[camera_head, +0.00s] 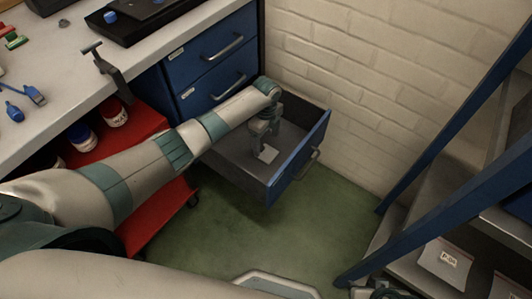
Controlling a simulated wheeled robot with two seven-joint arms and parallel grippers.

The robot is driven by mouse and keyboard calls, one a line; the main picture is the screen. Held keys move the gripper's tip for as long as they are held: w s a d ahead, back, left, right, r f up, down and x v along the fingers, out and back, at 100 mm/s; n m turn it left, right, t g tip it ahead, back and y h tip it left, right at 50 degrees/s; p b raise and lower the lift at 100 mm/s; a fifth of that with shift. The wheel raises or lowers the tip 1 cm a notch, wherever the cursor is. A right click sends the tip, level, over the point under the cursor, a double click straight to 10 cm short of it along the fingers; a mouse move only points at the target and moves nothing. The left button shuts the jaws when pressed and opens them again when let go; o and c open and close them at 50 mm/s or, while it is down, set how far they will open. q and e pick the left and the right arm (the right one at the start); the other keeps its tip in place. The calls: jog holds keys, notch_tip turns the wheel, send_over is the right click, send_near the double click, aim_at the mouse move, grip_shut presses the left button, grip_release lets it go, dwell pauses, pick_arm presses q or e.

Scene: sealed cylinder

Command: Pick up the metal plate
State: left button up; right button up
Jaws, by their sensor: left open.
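A small pale metal plate (267,154) lies flat on the floor of the open blue drawer (291,172). My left arm reaches across from the left, and my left gripper (262,143) points down into the drawer. The gripper is open, just above and beside the plate's far left edge. I cannot tell whether its fingers touch the plate. Part of what looks like my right gripper (376,291) shows at the bottom edge, right of the middle. Its fingers cannot be made out.
The drawer's front and side walls surround the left gripper. The blue cabinet (213,57) and grey worktop (60,75) stand to the left, with a red cart (150,225) below. A blue-framed shelf (440,150) stands at right. Green floor (290,235) is clear between.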

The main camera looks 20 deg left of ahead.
aim_at(265, 152)
pick_arm(q)
jog(key=shift+f, duration=0.15)
jog(key=shift+f, duration=0.25)
jog(key=f, duration=0.2)
jog(key=f+b, duration=0.1)
jog(key=f, duration=0.1)
jog(key=shift+a, duration=0.25)
jog(key=shift+f, duration=0.25)
pick_arm(e)
jog(key=shift+w+a+t, duration=0.3)
jog(key=shift+w+a, duration=0.25)
jog(key=shift+w, duration=0.05)
jog(key=shift+s+f, duration=0.1)
jog(key=shift+s, duration=0.1)
pick_arm(q)
jog(key=c, duration=1.2)
jog(key=shift+r, duration=0.1)
pick_arm(e)
jog(key=shift+w, duration=0.15)
